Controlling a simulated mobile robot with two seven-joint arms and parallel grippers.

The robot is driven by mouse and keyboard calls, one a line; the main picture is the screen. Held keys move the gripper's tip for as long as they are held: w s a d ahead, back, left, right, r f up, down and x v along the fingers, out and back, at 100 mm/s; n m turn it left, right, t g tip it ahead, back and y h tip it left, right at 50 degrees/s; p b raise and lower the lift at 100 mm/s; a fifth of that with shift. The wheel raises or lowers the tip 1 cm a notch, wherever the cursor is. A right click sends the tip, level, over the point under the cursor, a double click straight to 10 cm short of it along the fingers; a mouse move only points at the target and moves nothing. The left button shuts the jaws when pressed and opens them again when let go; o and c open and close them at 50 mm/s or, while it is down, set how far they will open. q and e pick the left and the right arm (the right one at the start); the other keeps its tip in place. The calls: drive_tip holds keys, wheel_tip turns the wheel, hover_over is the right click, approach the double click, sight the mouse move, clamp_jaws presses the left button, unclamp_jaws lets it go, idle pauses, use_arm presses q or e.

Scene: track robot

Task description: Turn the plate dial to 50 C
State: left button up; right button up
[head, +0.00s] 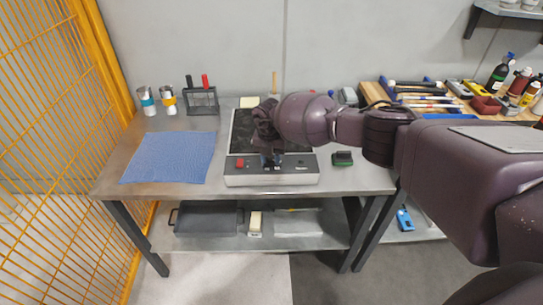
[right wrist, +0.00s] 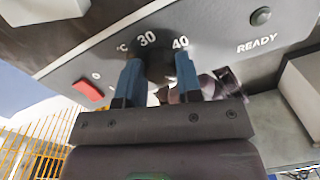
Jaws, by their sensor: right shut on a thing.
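My right gripper (head: 272,158) reaches down from the right over the panel. In the right wrist view its two blue fingers (right wrist: 159,78) are shut on the dark dial (right wrist: 158,66), one on each side. The marks "30" and "40" and a "°C" show above the dial. The dial's pointer and the other marks are hidden, so its setting cannot be read. My left gripper is not in view.
A red switch (right wrist: 88,90) is left of the dial; a dark round lamp (right wrist: 261,16) above "READY" is to the right. A blue mat (head: 170,157) lies left of the plate. A green-and-black block (head: 342,158) lies to its right. Tools crowd the right bench.

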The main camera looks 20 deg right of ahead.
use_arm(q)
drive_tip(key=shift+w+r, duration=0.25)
use_arm(e)
drive_tip(key=o, duration=0.9)
drive_tip(key=shift+o, duration=0.2)
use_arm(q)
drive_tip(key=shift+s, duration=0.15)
use_arm(e)
drive_tip(key=shift+r, duration=0.3)
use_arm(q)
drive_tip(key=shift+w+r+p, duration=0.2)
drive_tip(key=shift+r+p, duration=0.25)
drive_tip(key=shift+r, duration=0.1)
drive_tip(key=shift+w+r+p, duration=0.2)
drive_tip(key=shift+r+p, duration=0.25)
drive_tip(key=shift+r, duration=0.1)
use_arm(e)
wheel_tip(320, 180, up, 10)
drive_tip(key=shift+w+a+r, duration=0.15)
drive_tip(key=shift+a, duration=0.1)
